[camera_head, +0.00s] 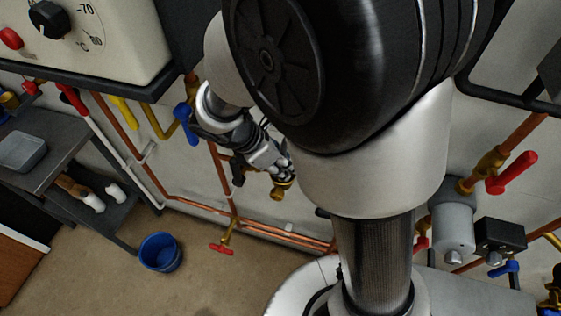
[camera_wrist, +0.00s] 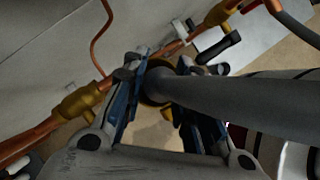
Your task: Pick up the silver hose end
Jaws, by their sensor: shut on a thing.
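My gripper (camera_head: 281,176) is in front of the wall pipes, left of my arm's big dark joint in the head view. In the wrist view my gripper (camera_wrist: 163,82) has its blue-padded fingers on both sides of a grey hose end (camera_wrist: 186,90), which I take to be the silver hose end, and is shut on it. A brass-coloured ring (camera_wrist: 154,86) shows between the fingers. The thick grey hose (camera_wrist: 260,105) runs from there to the right. A brass piece (camera_head: 279,192) shows just below the fingertips in the head view. The fingers hide part of the hose end.
Copper pipes (camera_head: 180,205) with a red-handled valve (camera_head: 221,249) run low along the wall. A blue bucket (camera_head: 160,252) stands on the floor. A dark shelf bench (camera_head: 40,165) is at left. A brass pipe fitting (camera_wrist: 82,101) is close to the left finger.

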